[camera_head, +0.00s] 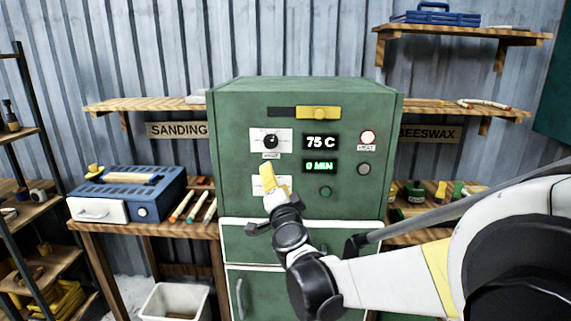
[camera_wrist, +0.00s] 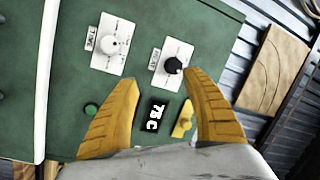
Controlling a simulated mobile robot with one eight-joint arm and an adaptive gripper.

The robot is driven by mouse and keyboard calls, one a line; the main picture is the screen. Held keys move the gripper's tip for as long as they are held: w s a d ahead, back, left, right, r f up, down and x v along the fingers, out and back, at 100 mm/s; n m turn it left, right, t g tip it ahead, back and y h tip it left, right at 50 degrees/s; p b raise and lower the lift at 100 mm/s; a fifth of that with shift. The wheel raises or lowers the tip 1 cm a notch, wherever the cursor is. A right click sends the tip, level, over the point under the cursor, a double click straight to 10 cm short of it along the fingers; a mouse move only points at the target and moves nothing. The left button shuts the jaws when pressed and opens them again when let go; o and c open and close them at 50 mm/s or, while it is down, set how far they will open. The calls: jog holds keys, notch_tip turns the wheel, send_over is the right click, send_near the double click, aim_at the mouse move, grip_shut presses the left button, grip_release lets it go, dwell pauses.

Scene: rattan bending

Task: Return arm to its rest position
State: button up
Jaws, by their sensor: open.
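My arm (camera_head: 395,275) reaches in from the right in the head view, in front of a green cabinet (camera_head: 230,150). My gripper (camera_head: 272,184) has yellow fingers and is in front of the lower dial plate, hiding most of it. In the wrist view my gripper (camera_wrist: 163,84) is open, its two fingers spread with nothing between them but the panel behind. The black dial (camera_head: 271,141) stands just above the gripper in the head view; in the wrist view it shows near the right finger (camera_wrist: 173,66). A white dial (camera_wrist: 115,46) shows beside it.
The cabinet displays (camera_head: 320,142) read 75 C and 0 MIN. A yellow slider (camera_head: 318,113) is above. A blue-and-white machine (camera_head: 130,190) stands on the left bench with several coloured sticks. A white bin (camera_head: 175,302) is below. A shelf with a blue toolbox (camera_head: 436,17) is upper right.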

jog(key=s+d+r+n+g+y, duration=0.2)
jog(key=s+d+r+n, duration=0.1)
jog(key=s+n, duration=0.3)
jog(key=s+d+f+n+g+h, duration=0.1)
jog(key=s+d+f+g+h, duration=0.1)
jog(key=s+d+f, duration=0.3)
jog(key=s+d+f+n+g+h, duration=0.1)
jog(key=s+d+f+g, duration=0.3)
jog(key=s, duration=1)
jog(key=s+d+f+n+g+h, duration=0.1)
jog(key=s+d+f+g+h, duration=0.1)
jog(key=s+d+f, duration=0.6)
jog(key=s+d+g, duration=0.1)
jog(key=s+d, duration=0.1)
jog(key=d, duration=0.1)
jog(key=shift+s+n+h, duration=0.25)
jog(key=shift+n+h, duration=0.05)
jog(key=shift+r, duration=0.1)
